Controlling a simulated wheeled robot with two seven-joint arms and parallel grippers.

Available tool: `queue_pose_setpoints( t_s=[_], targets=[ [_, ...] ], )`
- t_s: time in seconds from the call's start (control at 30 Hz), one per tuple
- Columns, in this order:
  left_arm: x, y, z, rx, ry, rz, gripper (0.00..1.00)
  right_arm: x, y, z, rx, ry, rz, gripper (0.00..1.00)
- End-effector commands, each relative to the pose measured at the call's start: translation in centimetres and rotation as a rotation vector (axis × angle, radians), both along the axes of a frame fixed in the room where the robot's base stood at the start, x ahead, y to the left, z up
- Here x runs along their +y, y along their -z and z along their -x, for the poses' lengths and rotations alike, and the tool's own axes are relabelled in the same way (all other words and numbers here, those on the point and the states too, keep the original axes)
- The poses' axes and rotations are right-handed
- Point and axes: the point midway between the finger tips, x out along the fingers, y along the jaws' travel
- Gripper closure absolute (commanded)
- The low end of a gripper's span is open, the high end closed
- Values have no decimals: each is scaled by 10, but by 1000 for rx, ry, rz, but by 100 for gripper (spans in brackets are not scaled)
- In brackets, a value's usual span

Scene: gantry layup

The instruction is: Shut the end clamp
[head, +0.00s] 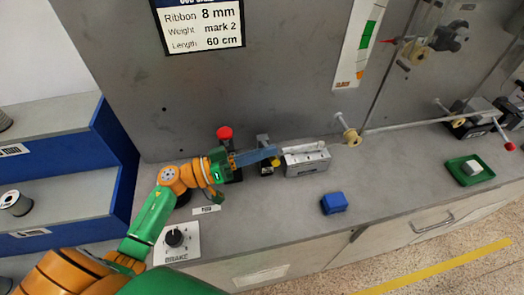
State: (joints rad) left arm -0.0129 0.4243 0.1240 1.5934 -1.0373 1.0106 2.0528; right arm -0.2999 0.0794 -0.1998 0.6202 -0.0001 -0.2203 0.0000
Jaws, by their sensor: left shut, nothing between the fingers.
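My left gripper (272,153) reaches in from the left, its blue fingers closed and empty. The fingertips are at or just in front of a small dark fixture with a yellow knob (275,162), beside a grey metal block (306,162). I cannot tell whether they touch. A red knob (224,133) on a dark fixture stands behind the gripper's body, which partly hides it. At the far right a dark device (474,119) has a lever ending in a red ball (510,146). No label shows which fixture is the end clamp. My right gripper is not in view.
A cream spool (352,137) sits right of the block, with a pale strand (400,127) running right. A blue box (334,203), a green tray (470,170) and a brake dial panel (176,240) are on the bench. The front middle is mostly clear.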

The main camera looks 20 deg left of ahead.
Motion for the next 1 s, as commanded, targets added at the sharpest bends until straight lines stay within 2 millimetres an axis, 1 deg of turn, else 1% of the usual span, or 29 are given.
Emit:
queue_pose_setpoints(
  t_s=[0.13, 0.3, 0.43, 0.77, 0.87, 0.93, 0.97, 1.0],
  targets=[
    [-5, 22, 8, -89, 3, -67, 100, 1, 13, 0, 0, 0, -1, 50],
    [-9, 45, 14, -104, 1, -75, 100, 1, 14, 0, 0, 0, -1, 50],
    [-10, 51, 16, -106, 0, -75, 100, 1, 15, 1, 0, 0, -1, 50],
    [-10, 48, 16, -108, 1, -75, 100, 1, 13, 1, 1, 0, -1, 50],
    [-10, 36, 16, -108, 1, -77, 100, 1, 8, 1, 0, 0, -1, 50],
    [-10, 20, 16, -109, 3, -77, 100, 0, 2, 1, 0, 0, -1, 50],
    [-11, 13, 18, -109, 4, -78, 100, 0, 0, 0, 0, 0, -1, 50],
    [-13, 6, 25, -106, 5, -78, 100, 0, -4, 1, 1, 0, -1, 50]
  ],
)
